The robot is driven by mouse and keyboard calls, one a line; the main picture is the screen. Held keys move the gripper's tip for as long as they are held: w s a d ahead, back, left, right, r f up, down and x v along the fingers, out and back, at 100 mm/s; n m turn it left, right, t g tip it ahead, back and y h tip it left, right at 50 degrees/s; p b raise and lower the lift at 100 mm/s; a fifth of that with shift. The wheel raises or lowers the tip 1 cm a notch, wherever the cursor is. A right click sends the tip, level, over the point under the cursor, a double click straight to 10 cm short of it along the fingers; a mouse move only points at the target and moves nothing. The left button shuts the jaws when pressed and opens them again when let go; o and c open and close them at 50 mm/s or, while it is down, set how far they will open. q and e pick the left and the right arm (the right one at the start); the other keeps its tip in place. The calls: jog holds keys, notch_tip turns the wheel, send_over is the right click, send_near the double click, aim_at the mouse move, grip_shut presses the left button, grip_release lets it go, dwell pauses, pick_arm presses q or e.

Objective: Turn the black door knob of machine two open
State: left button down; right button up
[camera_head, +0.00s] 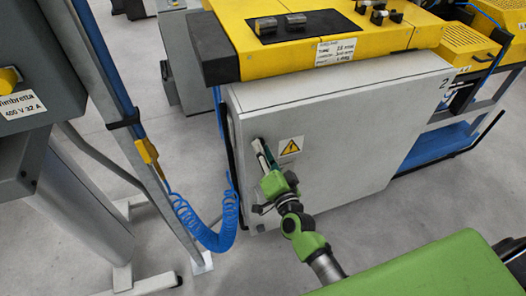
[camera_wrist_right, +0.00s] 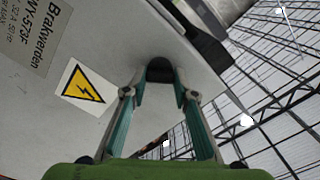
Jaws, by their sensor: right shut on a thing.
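Machine two's grey cabinet door (camera_head: 345,130) faces me, with a "2" near its upper right corner and a yellow warning triangle (camera_head: 290,147). It also shows in the right wrist view (camera_wrist_right: 150,35). My right gripper (camera_head: 262,153) is at the upper left part of the door, left of the triangle. In the right wrist view, the black knob (camera_wrist_right: 159,68) sits between my right fingertips, which are shut on it. In the head view the gripper hides the knob. My left gripper is in neither view.
A blue coiled hose (camera_head: 205,232) hangs left of the cabinet, beside a grey post (camera_head: 125,130). A small dark part (camera_head: 258,208) is lower on the door's left edge. The machine's yellow top (camera_head: 380,35) overhangs above. Bare floor lies in front.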

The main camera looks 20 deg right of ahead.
jog(key=shift+d+f+m+b, duration=0.1)
jog(key=shift+m+b, duration=0.65)
jog(key=shift+m, duration=2.95)
jog(key=o, duration=1.1)
